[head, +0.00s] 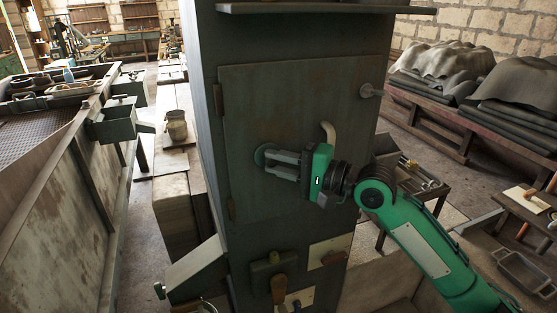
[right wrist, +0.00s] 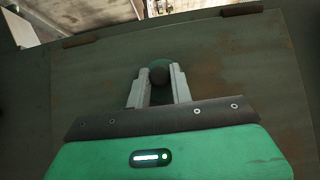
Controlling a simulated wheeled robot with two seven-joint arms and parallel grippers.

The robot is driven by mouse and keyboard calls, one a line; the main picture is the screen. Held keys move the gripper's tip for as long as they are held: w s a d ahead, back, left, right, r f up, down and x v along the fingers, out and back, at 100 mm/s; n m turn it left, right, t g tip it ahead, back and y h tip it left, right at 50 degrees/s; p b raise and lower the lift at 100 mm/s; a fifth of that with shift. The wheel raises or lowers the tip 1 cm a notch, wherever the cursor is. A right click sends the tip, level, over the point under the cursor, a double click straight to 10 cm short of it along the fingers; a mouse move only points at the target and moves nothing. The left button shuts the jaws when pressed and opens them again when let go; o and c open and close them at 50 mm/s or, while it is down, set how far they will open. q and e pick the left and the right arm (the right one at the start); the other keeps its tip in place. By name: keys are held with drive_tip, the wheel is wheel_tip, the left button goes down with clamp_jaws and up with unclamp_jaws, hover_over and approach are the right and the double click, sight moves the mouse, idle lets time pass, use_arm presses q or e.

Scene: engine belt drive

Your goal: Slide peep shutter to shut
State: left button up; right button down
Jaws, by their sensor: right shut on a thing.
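The peep shutter (head: 261,152) is a small round greenish disc on the dark metal door (head: 300,100) of the tall cabinet. It also shows in the right wrist view (right wrist: 160,61), with a dark round knob (right wrist: 159,76) on it. My right gripper (head: 271,161) reaches in from the right, and its fingers are shut on the knob. In the right wrist view a finger stands on each side of the knob. The fingers hide part of the disc, and no peep opening shows. My left gripper is not in view.
A pale curved handle (head: 328,132) and a latch knob (head: 367,91) stick out from the door. A sloping chute (head: 196,268) and a wooden-handled lever (head: 279,288) sit below. A long metal trough (head: 60,190) stands left. A bench with covered stacks (head: 450,105) stands right.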

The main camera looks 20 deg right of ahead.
drive_tip(key=c, duration=1.2)
unclamp_jaws()
drive_tip(key=shift+f, duration=0.25)
drive_tip(key=shift+c, duration=0.2)
drive_tip(key=b+v, duration=0.5)
drive_tip(key=v, duration=0.8)
drive_tip(key=shift+s+d, duration=0.3)
